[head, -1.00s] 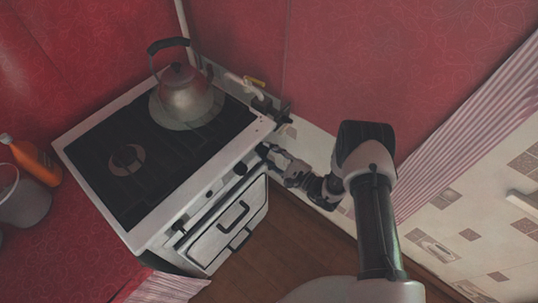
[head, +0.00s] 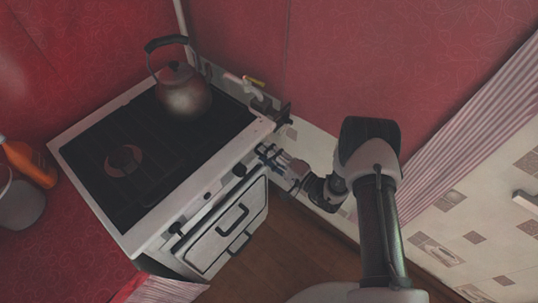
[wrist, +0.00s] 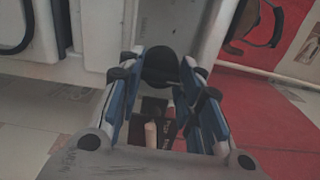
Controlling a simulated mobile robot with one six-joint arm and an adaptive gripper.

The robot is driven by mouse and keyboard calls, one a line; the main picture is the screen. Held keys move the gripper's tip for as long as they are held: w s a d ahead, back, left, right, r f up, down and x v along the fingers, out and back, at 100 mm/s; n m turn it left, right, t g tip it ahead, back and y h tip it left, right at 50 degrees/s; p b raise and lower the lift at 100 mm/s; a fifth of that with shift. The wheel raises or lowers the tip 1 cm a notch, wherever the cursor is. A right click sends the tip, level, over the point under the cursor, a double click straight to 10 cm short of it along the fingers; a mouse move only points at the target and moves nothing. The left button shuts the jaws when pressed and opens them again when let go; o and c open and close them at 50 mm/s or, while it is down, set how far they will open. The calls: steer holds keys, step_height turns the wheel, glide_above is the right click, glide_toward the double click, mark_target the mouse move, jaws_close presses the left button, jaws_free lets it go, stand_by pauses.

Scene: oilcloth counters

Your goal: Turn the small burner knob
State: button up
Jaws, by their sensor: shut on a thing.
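The white stove (head: 225,170) has a row of dark knobs along its front panel. My gripper (head: 265,155) is at the right end of that panel in the head view. In the wrist view, a dark round knob (wrist: 160,65) sits between the tips of my gripper (wrist: 160,72), with a blue-padded finger on each side. The gripper is shut on this knob. The fingers hide the knob in the head view, and its pointer or marking cannot be made out. Another black knob (head: 239,170) is just left of the gripper.
A kettle (head: 182,97) stands on the back of the hob. The oven door with its handle (head: 232,218) is below the panel. An orange bottle (head: 30,163) and a pot (head: 20,200) stand at left.

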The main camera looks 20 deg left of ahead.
steer(key=shift+n, duration=0.3)
stand_by(0.4)
steer(key=o, duration=1.1)
steer(key=shift+c, duration=0.2)
steer(key=shift+d, duration=0.1)
steer(key=v, duration=1.2)
